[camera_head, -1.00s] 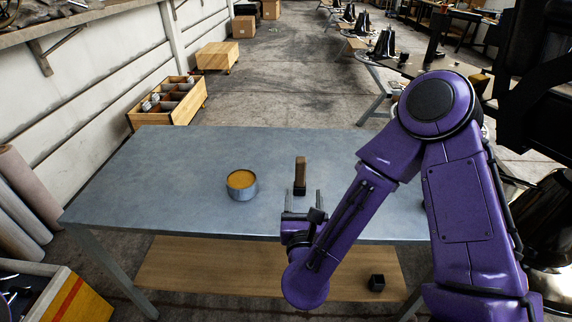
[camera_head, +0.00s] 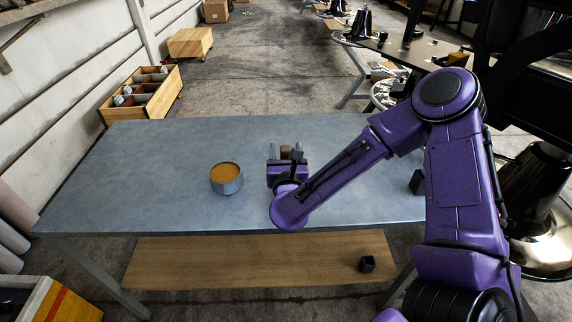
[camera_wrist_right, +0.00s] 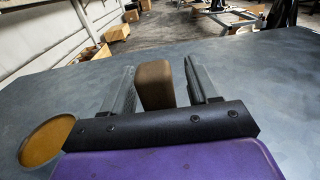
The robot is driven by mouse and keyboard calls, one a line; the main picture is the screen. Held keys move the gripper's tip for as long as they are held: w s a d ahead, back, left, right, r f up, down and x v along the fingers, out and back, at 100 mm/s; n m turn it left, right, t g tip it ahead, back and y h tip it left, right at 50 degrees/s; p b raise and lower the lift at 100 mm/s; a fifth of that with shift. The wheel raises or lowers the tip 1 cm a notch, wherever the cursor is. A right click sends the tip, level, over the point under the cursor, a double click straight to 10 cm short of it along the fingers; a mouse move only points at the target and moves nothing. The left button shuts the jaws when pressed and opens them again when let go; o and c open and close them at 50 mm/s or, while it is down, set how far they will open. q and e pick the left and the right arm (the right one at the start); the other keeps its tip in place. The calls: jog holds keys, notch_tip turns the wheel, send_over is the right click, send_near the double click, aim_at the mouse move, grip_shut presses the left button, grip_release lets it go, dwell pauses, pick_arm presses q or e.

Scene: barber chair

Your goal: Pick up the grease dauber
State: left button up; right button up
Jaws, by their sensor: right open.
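The grease dauber is a brown block-like piece (camera_head: 287,153) standing on the grey table (camera_head: 150,190), with its lower part hidden behind my right gripper in the head view. My right gripper (camera_head: 285,151) is open, with one finger on each side of the dauber. In the right wrist view the brown dauber (camera_wrist_right: 154,84) stands between the two fingers, with a gap visible on its right side. Its lower end is hidden by the gripper body. My left gripper is not in view.
A round tin of orange-brown grease (camera_head: 226,178) stands on the table just left of my right gripper. It also shows in the right wrist view (camera_wrist_right: 46,142). The left part of the table is clear. A small black cube (camera_head: 367,264) lies on the lower wooden shelf (camera_head: 250,265).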

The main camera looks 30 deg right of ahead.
jog(key=shift+a, duration=0.1)
jog(key=c, duration=1.1)
jog(key=shift+o, duration=0.2)
